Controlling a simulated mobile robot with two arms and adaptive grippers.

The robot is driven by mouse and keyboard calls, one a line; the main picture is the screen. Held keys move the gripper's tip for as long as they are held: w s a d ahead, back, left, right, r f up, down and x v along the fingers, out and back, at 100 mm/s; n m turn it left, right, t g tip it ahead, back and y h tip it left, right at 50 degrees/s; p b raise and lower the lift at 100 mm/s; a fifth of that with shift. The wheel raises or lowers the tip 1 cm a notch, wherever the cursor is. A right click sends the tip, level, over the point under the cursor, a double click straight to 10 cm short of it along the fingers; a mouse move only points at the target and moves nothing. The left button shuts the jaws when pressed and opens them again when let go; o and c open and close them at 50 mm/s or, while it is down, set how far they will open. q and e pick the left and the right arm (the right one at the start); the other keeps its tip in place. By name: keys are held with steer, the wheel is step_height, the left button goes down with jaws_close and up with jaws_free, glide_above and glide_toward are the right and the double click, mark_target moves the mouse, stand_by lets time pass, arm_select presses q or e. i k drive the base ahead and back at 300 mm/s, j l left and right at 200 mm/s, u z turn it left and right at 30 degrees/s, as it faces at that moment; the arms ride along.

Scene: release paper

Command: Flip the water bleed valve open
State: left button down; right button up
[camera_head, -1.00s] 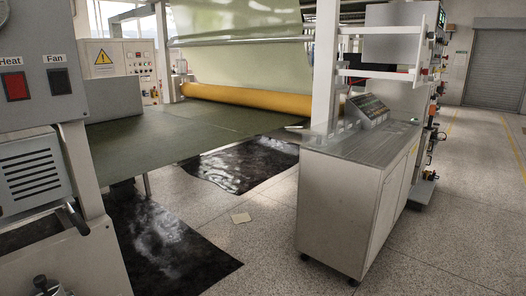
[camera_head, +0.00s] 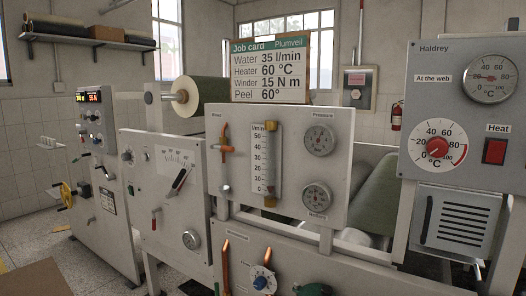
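A grey-white water panel (camera_head: 296,207) stands in the middle of the head view. I cannot tell for certain that this is the bleed valve. A glass flow tube (camera_head: 264,163) with a scale stands to the right of it, between brass-coloured ends. A lower panel (camera_head: 347,276) carries copper pipes, a blue knob (camera_head: 263,282) and a green handle (camera_head: 312,290), cut off below. Neither of my grippers is in view.
Two round gauges, upper (camera_head: 320,139) and lower (camera_head: 317,197), sit on the panel's right. A job card board (camera_head: 271,68) stands above. A heater cabinet (camera_head: 455,150) is at right; control cabinets (camera_head: 102,180) stand at left. Open floor (camera_head: 40,235) shows at lower left.

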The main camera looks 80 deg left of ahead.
mark_target(218, 146)
steer(key=u, duration=2.85)
